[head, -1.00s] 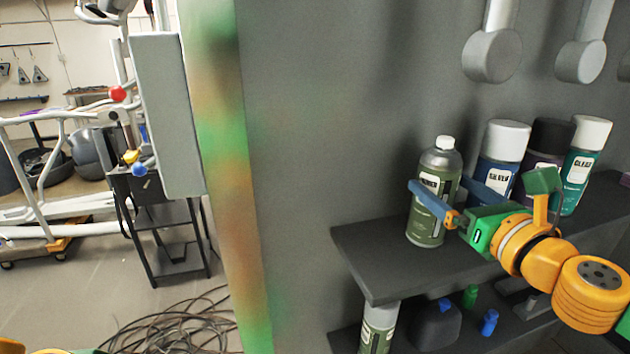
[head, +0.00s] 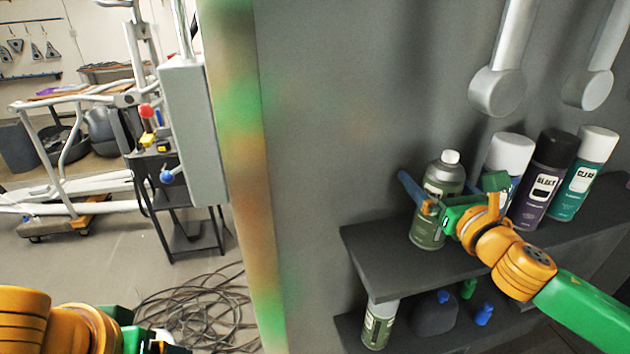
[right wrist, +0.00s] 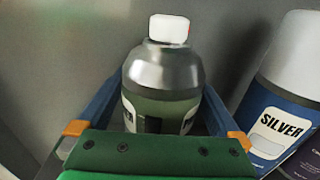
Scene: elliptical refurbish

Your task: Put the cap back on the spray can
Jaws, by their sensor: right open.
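A green and silver can (head: 448,180) with a small white top stands upright near the left end of the upper shelf. It also shows in the right wrist view (right wrist: 163,70). My right gripper (head: 425,195) is open, with its blue fingers on either side of this can; in the right wrist view the fingers (right wrist: 163,88) flank its body. I cannot tell whether they touch it. My left gripper (head: 155,345) shows only partly at the bottom left edge; its fingers are not clear. No loose cap can be made out with certainty.
The lower shelf holds another can (head: 378,325), a dark container (head: 434,315) and small blue and green items. Cables lie on the floor.

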